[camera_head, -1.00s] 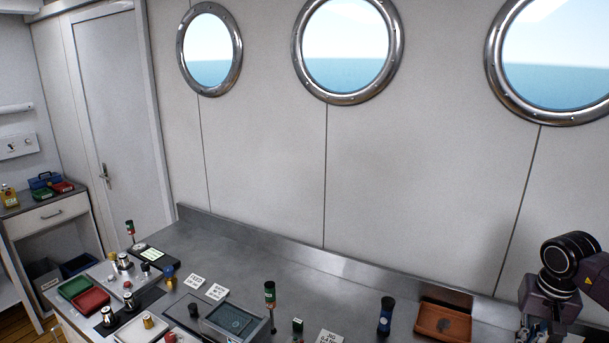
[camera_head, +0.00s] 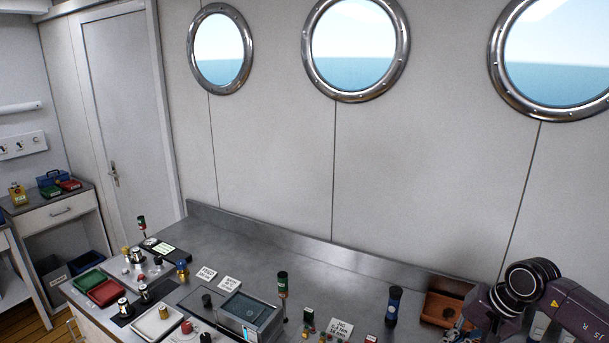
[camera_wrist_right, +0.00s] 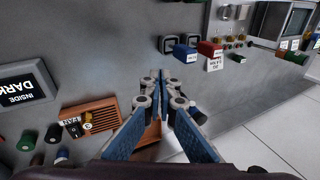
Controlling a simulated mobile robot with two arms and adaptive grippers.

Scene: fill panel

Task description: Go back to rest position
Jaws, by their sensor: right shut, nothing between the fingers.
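My right arm comes in at the lower right of the head view, over the right end of the metal counter (camera_head: 300,265). Its gripper end is at the bottom edge beside a brown-orange tray (camera_head: 445,306) and is hard to make out there. In the right wrist view my right gripper (camera_wrist_right: 161,78) is shut, its blue-padded fingers meeting at the tips with nothing between them. It points over grey counter surface, with a piece of an orange-brown tray (camera_wrist_right: 150,133) showing below the fingers. My left gripper is not in view.
On the counter stand a dark blue cylinder (camera_head: 393,306), a green-topped post (camera_head: 283,290), a grey box (camera_head: 249,316), and green (camera_head: 89,281) and red (camera_head: 106,293) trays. The counter's back middle is clear. The right wrist view shows a slatted orange vent (camera_wrist_right: 90,116) and a dark sign (camera_wrist_right: 25,85).

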